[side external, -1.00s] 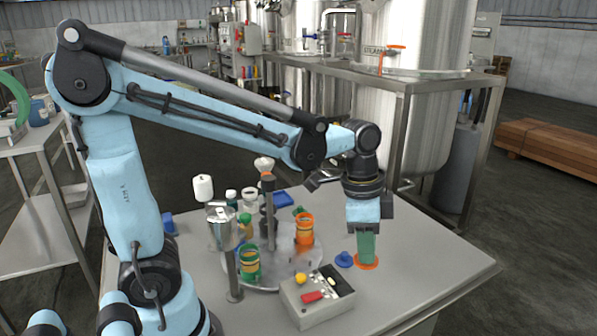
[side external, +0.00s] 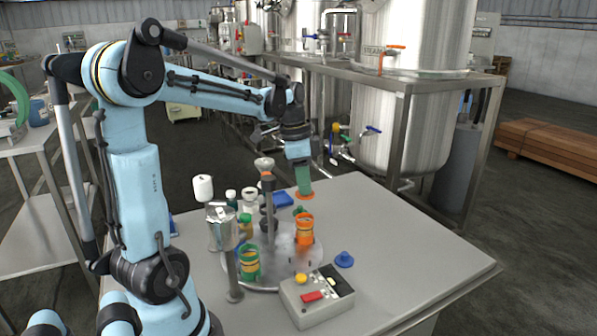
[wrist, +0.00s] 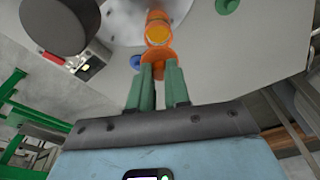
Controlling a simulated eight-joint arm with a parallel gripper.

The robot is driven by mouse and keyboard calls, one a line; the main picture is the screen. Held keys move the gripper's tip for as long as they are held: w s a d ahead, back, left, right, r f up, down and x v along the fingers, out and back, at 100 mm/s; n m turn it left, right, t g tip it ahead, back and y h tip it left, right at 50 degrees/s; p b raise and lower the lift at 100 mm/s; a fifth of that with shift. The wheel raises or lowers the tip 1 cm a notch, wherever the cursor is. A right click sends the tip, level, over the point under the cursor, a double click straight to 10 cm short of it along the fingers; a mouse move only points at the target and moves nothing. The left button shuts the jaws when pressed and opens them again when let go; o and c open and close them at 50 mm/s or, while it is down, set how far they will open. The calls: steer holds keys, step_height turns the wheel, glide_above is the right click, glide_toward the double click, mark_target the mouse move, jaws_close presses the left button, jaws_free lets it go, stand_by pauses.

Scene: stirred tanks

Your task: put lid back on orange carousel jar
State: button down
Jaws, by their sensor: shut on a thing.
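The orange jar (side external: 304,232) stands open on the round carousel (side external: 262,285), on its right side. Its open top also shows in the wrist view (wrist: 158,28). My gripper (side external: 304,188) has green fingers and is shut on the orange lid (side external: 306,196). It holds the lid up and behind the jar in the side view, with the wrist slightly tilted. In the wrist view the lid (wrist: 156,66) sits at the fingertips, just below the jar in the picture and apart from it.
Other jars, including a green-and-orange one (side external: 249,262), stand around the carousel's central post (side external: 268,210). A metal cup (side external: 222,228) is on a stand at left. A button box (side external: 317,297) and a blue lid (side external: 344,260) are in front. The table's right side is clear.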

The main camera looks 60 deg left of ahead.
steer(key=shift+f, duration=2.75)
steer(key=shift+f, duration=0.2)
steer(key=c, duration=1)
jaws_free()
steer(key=shift+o, duration=0.4)
steer(key=o, duration=0.4)
steer(key=shift+r, duration=0.15)
steer(key=shift+r, duration=3.4)
